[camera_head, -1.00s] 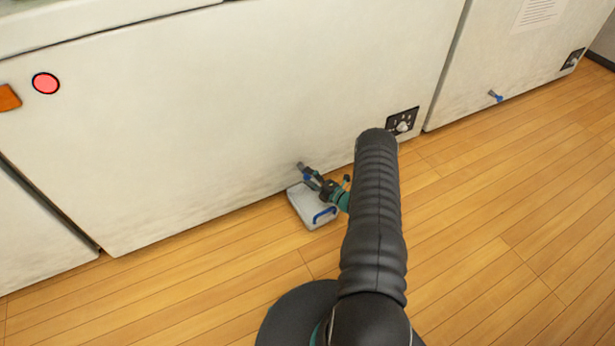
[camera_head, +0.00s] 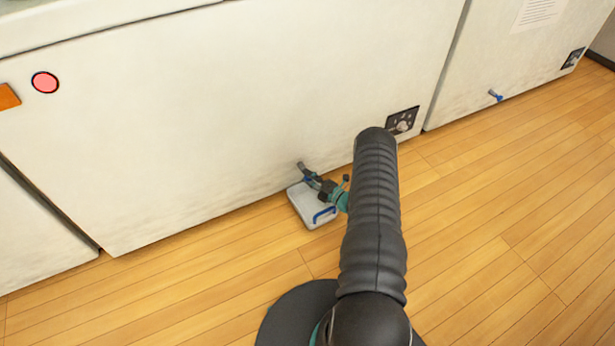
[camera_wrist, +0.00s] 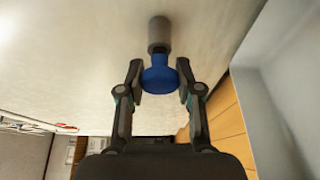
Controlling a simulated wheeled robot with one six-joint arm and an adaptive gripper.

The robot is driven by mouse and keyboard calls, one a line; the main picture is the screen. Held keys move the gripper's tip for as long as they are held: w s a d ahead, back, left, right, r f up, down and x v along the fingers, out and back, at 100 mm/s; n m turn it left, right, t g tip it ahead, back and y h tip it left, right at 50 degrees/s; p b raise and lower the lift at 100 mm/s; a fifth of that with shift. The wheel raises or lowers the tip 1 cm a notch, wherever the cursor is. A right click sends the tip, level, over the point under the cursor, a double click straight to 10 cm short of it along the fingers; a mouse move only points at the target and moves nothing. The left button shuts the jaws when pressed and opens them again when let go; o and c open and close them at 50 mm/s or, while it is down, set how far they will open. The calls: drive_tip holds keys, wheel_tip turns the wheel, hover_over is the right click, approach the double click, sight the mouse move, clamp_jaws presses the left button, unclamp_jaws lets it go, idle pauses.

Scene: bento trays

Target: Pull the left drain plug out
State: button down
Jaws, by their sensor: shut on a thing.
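The left drain plug is blue and shows in the wrist view (camera_wrist: 159,75), at the end of a short grey drain pipe (camera_wrist: 159,34). The plug meets the pipe's end with no clear gap. My gripper (camera_wrist: 159,80) is shut on the plug, one finger on each side of it. In the head view my gripper (camera_head: 313,178) is low by the front of the white cabinet, at the drain pipe (camera_head: 301,166); its fingers mostly hide the plug there.
A grey tray (camera_head: 298,196) with a blue handle is on the wooden floor below my gripper. A dark panel with a knob (camera_head: 402,121) is to the right. Another drain with a blue plug (camera_head: 497,97) is on the right cabinet. The floor at right is clear.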

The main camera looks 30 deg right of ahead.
drive_tip(key=shift+s, duration=0.9)
drive_tip(key=c, duration=0.7)
unclamp_jaws()
drive_tip(key=shift+c, duration=0.2)
drive_tip(key=v, duration=1.2)
drive_tip(key=shift+d, duration=0.1)
